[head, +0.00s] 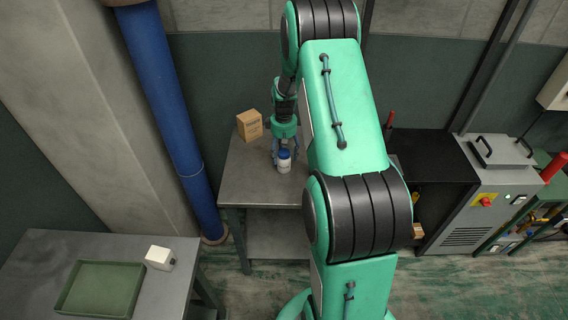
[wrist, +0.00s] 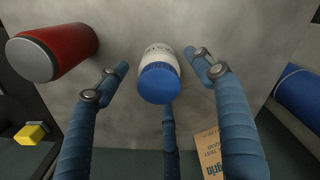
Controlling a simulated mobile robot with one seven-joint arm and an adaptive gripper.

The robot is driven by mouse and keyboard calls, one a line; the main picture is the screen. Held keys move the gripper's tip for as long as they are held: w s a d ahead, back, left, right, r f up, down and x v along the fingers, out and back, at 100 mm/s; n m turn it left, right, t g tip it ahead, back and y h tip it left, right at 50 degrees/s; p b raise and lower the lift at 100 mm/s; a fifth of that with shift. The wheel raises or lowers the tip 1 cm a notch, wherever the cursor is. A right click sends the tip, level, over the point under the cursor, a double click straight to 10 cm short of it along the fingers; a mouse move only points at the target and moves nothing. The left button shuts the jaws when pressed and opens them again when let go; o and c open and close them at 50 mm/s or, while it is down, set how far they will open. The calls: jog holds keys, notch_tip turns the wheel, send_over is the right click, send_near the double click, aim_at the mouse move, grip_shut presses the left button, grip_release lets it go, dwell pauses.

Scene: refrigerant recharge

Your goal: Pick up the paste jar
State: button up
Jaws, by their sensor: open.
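The paste jar is a small white jar with a blue lid. In the head view the jar (head: 285,166) stands upright on the grey metal table (head: 238,183), near its middle. In the wrist view the jar (wrist: 160,79) shows its blue lid and part of a printed label, between the fingers. My gripper (head: 284,148) is open, with its blue-grey fingers at the jar in the head view. In the wrist view my gripper (wrist: 157,62) has fingers to the left and right of the jar, with visible gaps, and a third finger below the lid. I cannot tell whether that one touches.
A cardboard box (head: 250,125) stands behind the jar, left of my gripper. A red cylinder (wrist: 52,52) stands close to the left finger. A blue pipe (head: 165,110) rises left of the table. A second table holds a green tray (head: 130,280) and white box (head: 159,257).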

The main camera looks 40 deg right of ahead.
aim_at(284, 161)
jog(key=shift+s+f+b, duration=0.1)
jog(key=shift+f+b, duration=0.5)
jog(key=shift+f, duration=1.95)
jog(key=c, duration=1.5)
jog(key=shift+r, duration=0.15)
